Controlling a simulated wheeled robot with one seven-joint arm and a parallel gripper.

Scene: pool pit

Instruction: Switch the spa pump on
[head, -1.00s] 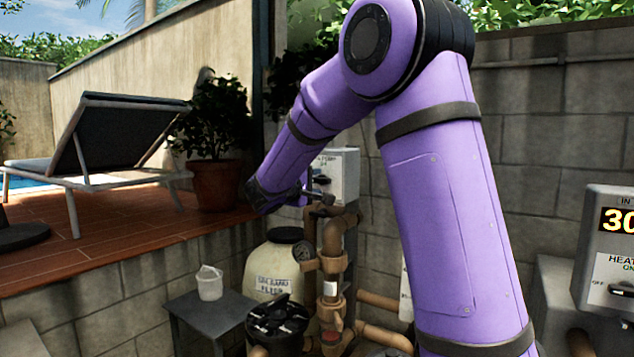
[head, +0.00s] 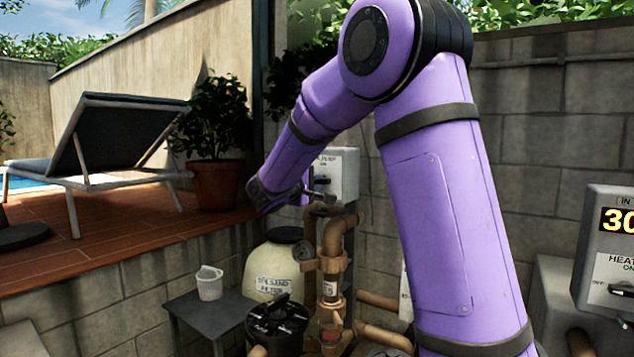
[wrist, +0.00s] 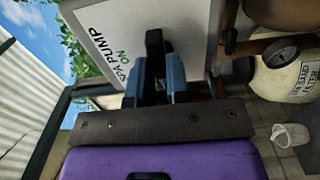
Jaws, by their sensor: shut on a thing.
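The spa pump switch box (head: 345,170) is a pale box on the pipework by the wall, partly behind my arm in the head view. In the wrist view its front panel (wrist: 105,35) appears turned on its side and reads "SPA PUMP" and "ON". A black switch handle (wrist: 154,42) stands out beside the "ON" mark. My gripper (wrist: 157,78) has its two blue fingers shut on this handle, one on each side. In the head view my gripper (head: 308,190) meets the box's front. Fingers and gripper body hide much of the handle, so its exact setting cannot be told.
Brown pipes (head: 331,265), a sand filter (head: 275,265) and a black-lidded pump (head: 277,325) stand below the box. A white jug (head: 209,282) is on a small grey table (head: 190,310). A heater panel (head: 610,250) is at the right. A lounger (head: 120,130) stands on the deck.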

